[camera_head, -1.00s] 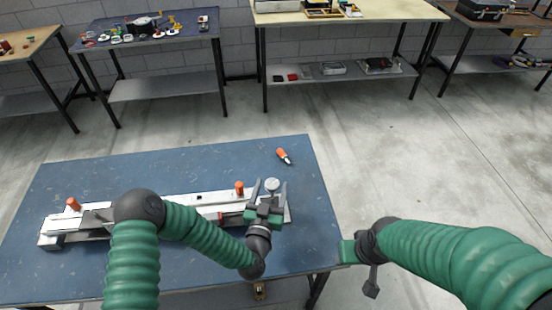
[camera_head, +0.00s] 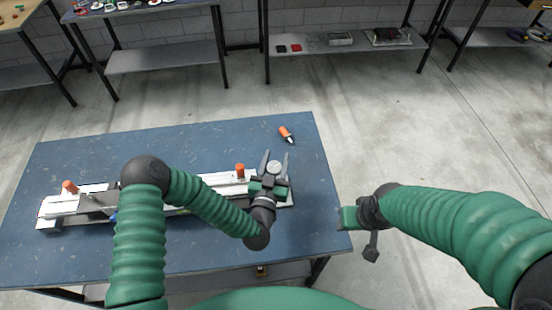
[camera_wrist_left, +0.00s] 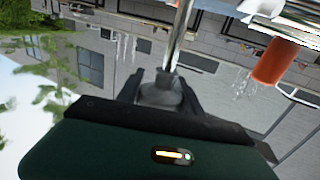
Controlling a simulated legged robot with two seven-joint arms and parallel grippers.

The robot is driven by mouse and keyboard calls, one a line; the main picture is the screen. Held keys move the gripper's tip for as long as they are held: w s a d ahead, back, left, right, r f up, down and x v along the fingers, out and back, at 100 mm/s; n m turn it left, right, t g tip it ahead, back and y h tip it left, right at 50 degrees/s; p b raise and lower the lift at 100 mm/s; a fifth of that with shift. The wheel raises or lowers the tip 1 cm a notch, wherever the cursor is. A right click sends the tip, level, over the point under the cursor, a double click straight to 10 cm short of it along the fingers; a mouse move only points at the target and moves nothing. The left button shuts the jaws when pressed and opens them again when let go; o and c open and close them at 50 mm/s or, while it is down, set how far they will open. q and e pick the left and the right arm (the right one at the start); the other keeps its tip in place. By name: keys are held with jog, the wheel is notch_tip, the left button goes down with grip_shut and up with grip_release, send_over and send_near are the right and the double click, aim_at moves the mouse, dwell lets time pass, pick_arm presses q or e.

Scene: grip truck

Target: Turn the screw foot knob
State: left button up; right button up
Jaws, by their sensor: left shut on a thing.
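A long silver and white metal device (camera_head: 229,190) lies across the blue table. Its round pale knob (camera_head: 274,168) is at the device's right end. My left gripper (camera_head: 275,157) is at the knob, with one dark finger on each side, shut on it. In the left wrist view a grey rounded part (camera_wrist_left: 160,94) sits between the fingers, with a shiny metal rod (camera_wrist_left: 180,38) running up from it. My right gripper (camera_head: 359,233) hangs apart from the device, past the table's right edge; its jaw state is unclear.
An orange-handled tool (camera_head: 286,133) lies on the blue table (camera_head: 180,140) behind the knob. Orange posts (camera_head: 240,171) stand on the device; one also shows in the left wrist view (camera_wrist_left: 272,60). Other tables with shelves (camera_head: 160,58) stand farther back.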

pick_arm(q)
jog(key=shift+c, duration=0.9)
jog(key=shift+m+h, duration=0.4)
jog(key=m+g+h+b, duration=0.1)
jog(key=h, duration=0.1)
jog(key=m+h, duration=0.1)
jog(key=shift+d+f+m+g+h+b, duration=0.1)
jog(key=shift+d+m+g+h+b, duration=0.2)
jog(key=shift+g+h+b, duration=0.1)
jog(key=shift+s+d+m+g+h+b, duration=0.15)
jog(key=shift+m+g+h+b, duration=0.3)
jog(key=shift+m+g+h, duration=0.4)
jog(key=shift+s+d+m+g+h+b, duration=0.15)
jog(key=shift+m+g+h+b, duration=0.4)
jog(key=shift+h, duration=0.45)
jog(key=shift+s+d+m+g+h+b, duration=0.15)
jog(key=shift+m+g+h+b, duration=0.25)
jog(key=shift+m+g+h, duration=0.5)
jog(key=o, duration=1.3)
